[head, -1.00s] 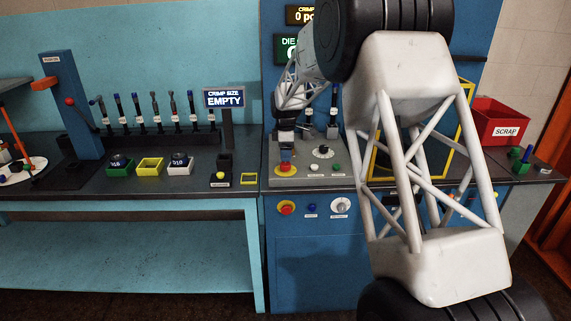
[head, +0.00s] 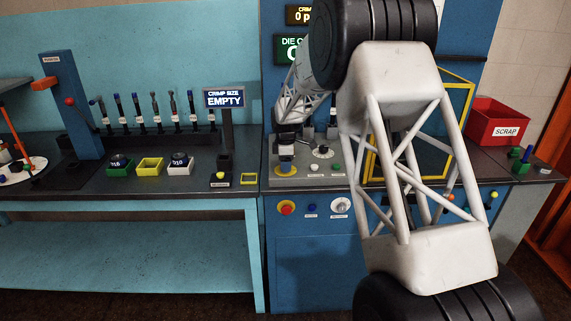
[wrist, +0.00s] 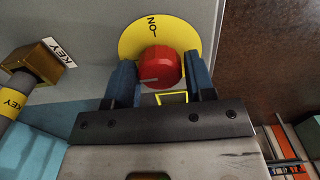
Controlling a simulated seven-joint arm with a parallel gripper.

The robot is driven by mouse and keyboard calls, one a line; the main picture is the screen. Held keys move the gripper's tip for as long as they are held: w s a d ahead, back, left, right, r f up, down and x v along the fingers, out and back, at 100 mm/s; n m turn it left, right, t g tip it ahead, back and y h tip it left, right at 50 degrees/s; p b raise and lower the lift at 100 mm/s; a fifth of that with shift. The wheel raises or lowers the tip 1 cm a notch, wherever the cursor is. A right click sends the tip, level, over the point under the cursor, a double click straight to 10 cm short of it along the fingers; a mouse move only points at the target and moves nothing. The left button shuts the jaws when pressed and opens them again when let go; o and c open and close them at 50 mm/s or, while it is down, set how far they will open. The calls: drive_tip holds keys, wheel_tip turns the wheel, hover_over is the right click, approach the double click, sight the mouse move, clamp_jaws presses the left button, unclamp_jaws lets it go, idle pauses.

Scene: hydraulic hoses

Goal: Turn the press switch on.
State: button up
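The press switch is a red round knob (wrist: 160,68) on a yellow disc (wrist: 132,40) marked ON, on the grey console. A pale line on the knob points to the left in the wrist view, away from the ON mark. My gripper (wrist: 161,72) has its two blue fingers apart, one on each side of the knob. Whether they touch it I cannot tell. In the head view my gripper (head: 286,160) is low over the left part of the console and hides the knob.
On the console are a black dial (head: 322,152), a white button (head: 315,168) and a green button (head: 336,167). A red button (head: 286,208) is on the front panel below.

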drive_tip(key=c, duration=0.5)
drive_tip(key=shift+m, duration=0.5)
drive_tip(key=m, duration=0.2)
drive_tip(key=shift+m, duration=0.4)
drive_tip(key=m, duration=0.3)
drive_tip(key=shift+m, duration=0.3)
drive_tip(key=m, duration=1)
drive_tip(key=shift+m, duration=0.3)
